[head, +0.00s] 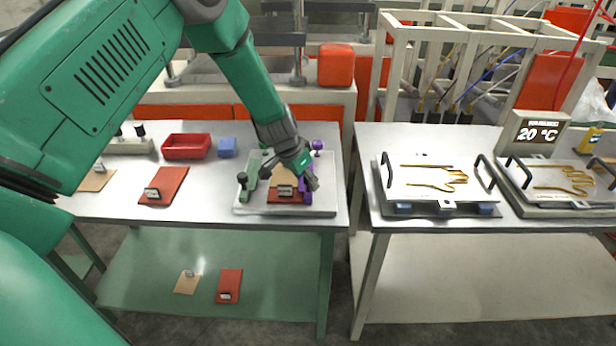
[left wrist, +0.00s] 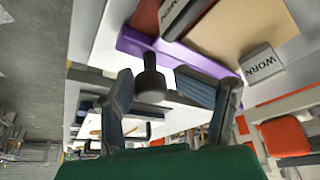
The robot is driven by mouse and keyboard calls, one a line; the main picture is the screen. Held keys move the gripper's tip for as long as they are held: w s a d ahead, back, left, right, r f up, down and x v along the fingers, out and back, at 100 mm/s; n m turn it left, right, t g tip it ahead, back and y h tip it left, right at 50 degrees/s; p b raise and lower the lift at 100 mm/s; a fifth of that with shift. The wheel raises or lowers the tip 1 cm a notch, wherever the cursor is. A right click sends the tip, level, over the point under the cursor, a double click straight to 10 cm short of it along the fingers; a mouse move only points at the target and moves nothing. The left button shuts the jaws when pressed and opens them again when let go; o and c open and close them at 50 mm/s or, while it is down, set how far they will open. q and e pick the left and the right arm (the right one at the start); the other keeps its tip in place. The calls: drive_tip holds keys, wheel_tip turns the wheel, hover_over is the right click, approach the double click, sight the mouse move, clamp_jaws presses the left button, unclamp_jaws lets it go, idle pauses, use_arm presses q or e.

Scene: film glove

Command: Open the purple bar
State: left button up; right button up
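The purple bar (head: 307,192) lies along the right side of a pale fixture plate (head: 285,209) on the left table. In the left wrist view the purple bar (left wrist: 205,58) crosses the picture with a black knob (left wrist: 151,82) standing from it. My left gripper (head: 303,172) is over the bar and hides part of it. In the left wrist view its two fingers are spread (left wrist: 153,78), one on either side of the knob; I cannot tell whether they touch it. My right gripper is not in view.
The plate carries a green bar (head: 249,180) with a dark knob and a red-brown sheet stack (head: 280,197) with a label; a "WORN" label (left wrist: 262,63) shows close by. Glove-shape fixtures (head: 437,181) occupy the right table.

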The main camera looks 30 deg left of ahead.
use_arm(q)
drive_tip(key=shift+w+a, duration=0.2)
drive_tip(key=shift+d+r, duration=0.15)
drive_tip(key=shift+d, duration=0.15)
drive_tip(key=c, duration=0.7)
drive_tip(key=shift+d+r, duration=0.2)
drive_tip(key=shift+d, duration=0.2)
clamp_jaws()
drive_tip(key=shift+d+r, duration=0.1)
drive_tip(key=shift+d, duration=0.3)
drive_tip(key=shift+w+d, duration=0.2)
drive_tip(key=shift+w, duration=0.1)
drive_tip(key=shift+w+d+r, duration=0.15)
drive_tip(key=shift+w+d, duration=0.8)
drive_tip(key=shift+d, duration=0.1)
drive_tip(key=shift+w+d, duration=0.25)
drive_tip(key=shift+d, duration=0.2)
drive_tip(key=o, duration=0.6)
unclamp_jaws()
drive_tip(key=shift+d, duration=0.1)
drive_tip(key=shift+o, duration=0.5)
drive_tip(key=shift+s, duration=0.25)
drive_tip(key=shift+a, duration=0.25)
drive_tip(key=d+v, duration=0.1)
drive_tip(key=v, duration=1)
drive_tip(key=shift+s+a+r, duration=0.25)
drive_tip(key=shift+a+r, duration=0.05)
drive_tip(key=shift+r, duration=0.05)
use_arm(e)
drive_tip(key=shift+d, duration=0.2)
